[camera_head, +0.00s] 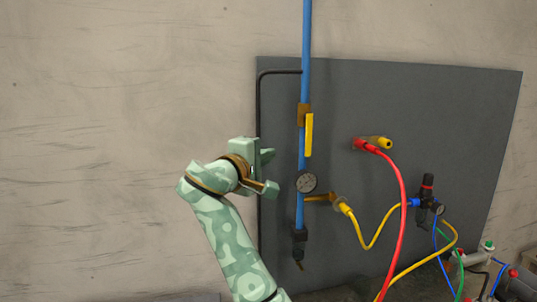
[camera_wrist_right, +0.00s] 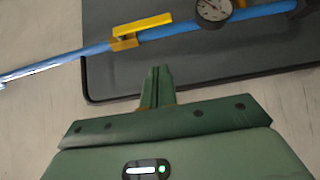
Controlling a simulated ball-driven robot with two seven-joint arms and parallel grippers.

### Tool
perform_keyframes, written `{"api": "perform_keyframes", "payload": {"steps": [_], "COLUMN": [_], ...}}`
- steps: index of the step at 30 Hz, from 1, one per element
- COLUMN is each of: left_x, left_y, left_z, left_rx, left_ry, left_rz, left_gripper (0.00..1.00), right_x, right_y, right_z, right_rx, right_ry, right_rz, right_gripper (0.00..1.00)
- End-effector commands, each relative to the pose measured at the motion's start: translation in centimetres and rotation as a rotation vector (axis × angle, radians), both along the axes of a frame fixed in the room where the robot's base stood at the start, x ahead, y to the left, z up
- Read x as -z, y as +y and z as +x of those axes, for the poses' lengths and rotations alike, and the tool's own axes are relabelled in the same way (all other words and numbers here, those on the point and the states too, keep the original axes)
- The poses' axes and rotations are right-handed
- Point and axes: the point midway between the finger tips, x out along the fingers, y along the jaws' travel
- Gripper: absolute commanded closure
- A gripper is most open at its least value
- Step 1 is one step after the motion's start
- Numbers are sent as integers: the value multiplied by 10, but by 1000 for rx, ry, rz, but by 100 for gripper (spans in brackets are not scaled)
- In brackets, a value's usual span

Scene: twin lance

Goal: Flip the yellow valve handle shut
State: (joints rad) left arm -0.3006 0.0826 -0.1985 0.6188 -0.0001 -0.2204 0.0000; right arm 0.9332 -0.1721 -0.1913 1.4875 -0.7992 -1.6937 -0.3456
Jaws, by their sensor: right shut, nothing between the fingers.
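The yellow valve handle (camera_head: 309,135) hangs straight down alongside the blue pipe (camera_head: 307,40), just below its brass valve body (camera_head: 304,114). In the right wrist view the handle (camera_wrist_right: 145,24) lies parallel to the pipe (camera_wrist_right: 65,59), on its far side. My right gripper (camera_head: 267,155) is left of the pipe in the head view, at about the height of the handle's lower end and apart from it. In the right wrist view the fingers (camera_wrist_right: 158,80) are together with nothing between them, pointing toward the pipe and short of it. My left gripper is not in view.
A round gauge (camera_head: 306,182) sits on the pipe below the handle. A thin black pipe (camera_head: 260,110) runs down the left edge of the grey panel (camera_head: 400,90). Red (camera_head: 404,215) and yellow (camera_head: 375,242) hoses hang at the right. The wall on the left is bare.

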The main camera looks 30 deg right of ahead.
Motion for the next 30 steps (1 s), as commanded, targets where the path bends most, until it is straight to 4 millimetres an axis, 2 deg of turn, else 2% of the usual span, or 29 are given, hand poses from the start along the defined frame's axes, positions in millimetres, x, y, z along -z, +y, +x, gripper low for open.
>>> {"api": "perform_keyframes", "payload": {"steps": [9,15,21,30], "left_x": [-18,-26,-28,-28], "left_y": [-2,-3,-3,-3], "left_z": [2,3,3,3], "left_rx": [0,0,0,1], "left_ry": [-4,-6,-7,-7], "left_rz": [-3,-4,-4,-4], "left_gripper": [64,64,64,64], "right_x": [-4,-2,0,0], "right_y": [-59,-86,-96,-96], "right_z": [35,28,25,25], "right_rx": [4,2,0,0], "right_ry": [1,-1,1,1], "right_rz": [-3,-1,-1,-1], "right_gripper": [100,100,100,100]}}
